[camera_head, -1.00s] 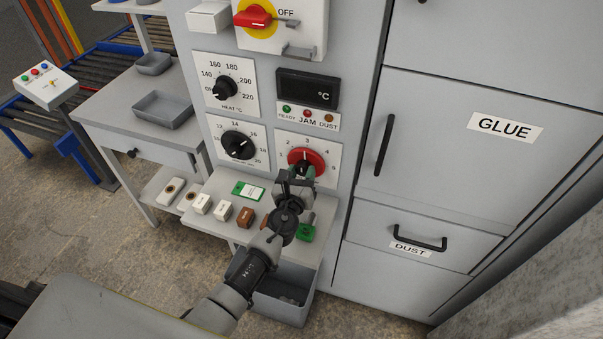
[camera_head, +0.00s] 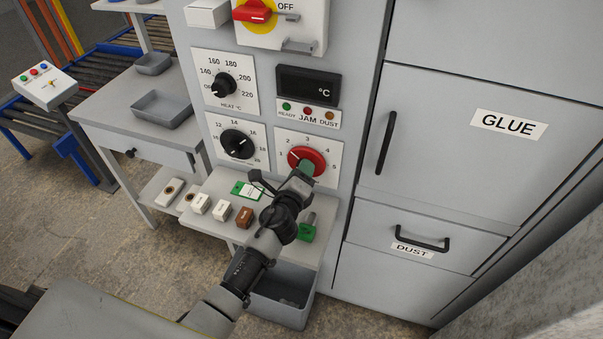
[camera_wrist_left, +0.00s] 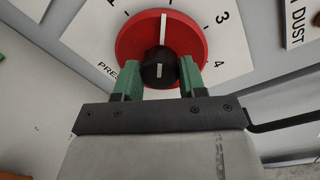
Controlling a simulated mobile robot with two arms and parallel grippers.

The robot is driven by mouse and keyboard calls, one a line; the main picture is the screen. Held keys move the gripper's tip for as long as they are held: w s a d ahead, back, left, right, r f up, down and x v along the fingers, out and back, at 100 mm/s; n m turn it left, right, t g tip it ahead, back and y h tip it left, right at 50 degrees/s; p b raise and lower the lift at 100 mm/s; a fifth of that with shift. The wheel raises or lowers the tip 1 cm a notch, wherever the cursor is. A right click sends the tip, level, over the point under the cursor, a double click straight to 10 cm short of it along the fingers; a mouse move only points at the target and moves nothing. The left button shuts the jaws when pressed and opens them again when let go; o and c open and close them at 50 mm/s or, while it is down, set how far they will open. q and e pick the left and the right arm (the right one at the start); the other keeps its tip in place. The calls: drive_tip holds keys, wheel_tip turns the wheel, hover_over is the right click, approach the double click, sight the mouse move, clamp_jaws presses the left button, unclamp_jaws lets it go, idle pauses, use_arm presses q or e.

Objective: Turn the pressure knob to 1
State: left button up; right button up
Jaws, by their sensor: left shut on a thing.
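The pressure knob (camera_head: 304,161) is a red disc on a white plate numbered 1 to 5, on the grey machine front. In the left wrist view, its black hub (camera_wrist_left: 158,70) sits between the green fingertips of my left gripper (camera_wrist_left: 160,80). My left gripper (camera_head: 306,168) is shut on the knob and covers its lower part in the head view. The white pointer line on the disc points straight up in the wrist view, on the lower-number side of 3. The number it faces is out of that view. My right gripper is not in view.
A shelf (camera_head: 222,188) below the knob holds a green card (camera_head: 247,190), several small blocks and a green item (camera_head: 307,232). Another dial (camera_head: 238,144) is left of the knob. A GLUE door (camera_head: 460,130) is at right, and a grey bin (camera_head: 281,298) stands below.

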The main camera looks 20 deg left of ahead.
use_arm(q)
drive_tip(key=shift+n+h, duration=0.3)
drive_tip(key=shift+n, duration=3.4)
drive_tip(key=o, duration=0.9)
drive_tip(key=s, duration=0.3)
drive_tip(key=s+b, duration=0.1)
drive_tip(key=s, duration=0.6)
drive_tip(key=shift+s+a+r, duration=0.25)
drive_tip(key=shift+s+r, duration=0.05)
drive_tip(key=shift+s, duration=0.1)
